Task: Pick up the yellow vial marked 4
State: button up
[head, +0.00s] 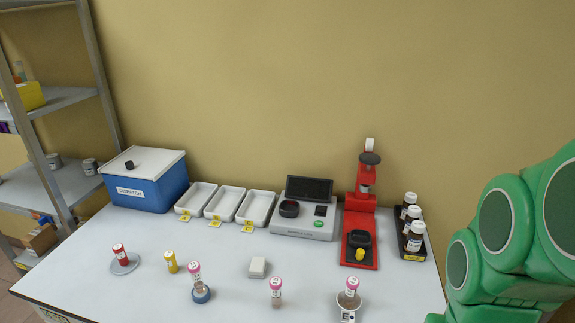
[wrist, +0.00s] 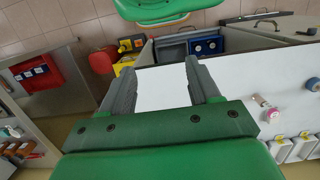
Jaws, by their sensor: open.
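A small yellow vial (head: 170,262) stands upright on the white table, left of the middle in the head view. The mark on it is too small to read. Another small yellow-topped item (head: 360,255) sits on the base of the red press. My gripper (wrist: 160,66) shows only in the wrist view, with its two grey fingers spread apart and nothing between them. It is well away from the yellow vial, which I cannot make out in the wrist view.
A red-capped vial (head: 120,252) and pink-capped vials (head: 195,272) stand near the yellow vial. Behind are the blue dispatch box (head: 148,185), white trays (head: 224,204), the analyser (head: 303,222), the red press (head: 359,205) and dark bottles (head: 414,236). A white block (head: 257,267) lies mid-table.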

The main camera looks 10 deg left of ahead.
jog(key=w+a+r+m+y, duration=0.1)
jog(key=w+a+m+y, duration=0.35)
jog(key=w+a, duration=0.95)
jog(key=w+a+m+y, duration=0.4)
jog(key=w+a+m, duration=0.15)
jog(key=a, duration=1.65)
jog(key=w+a+r+m+y, duration=0.1)
jog(key=w+a+m+y, duration=0.65)
jog(key=a, duration=0.95)
jog(key=h, duration=0.3)
send_near(171, 260)
jog(key=a+f, duration=0.1)
jog(key=w+a+n, duration=0.1)
jog(key=shift+a+f, duration=0.35)
jog(key=shift+f, duration=0.6)
jog(key=shift+a+f, duration=0.1)
jog(key=shift+a, duration=0.1)
jog(key=shift+r+x, duration=0.2)
jog(key=shift+x, duration=1.65)
jog(key=shift+r+x, duration=0.15)
jog(key=shift+x, duration=1.65)
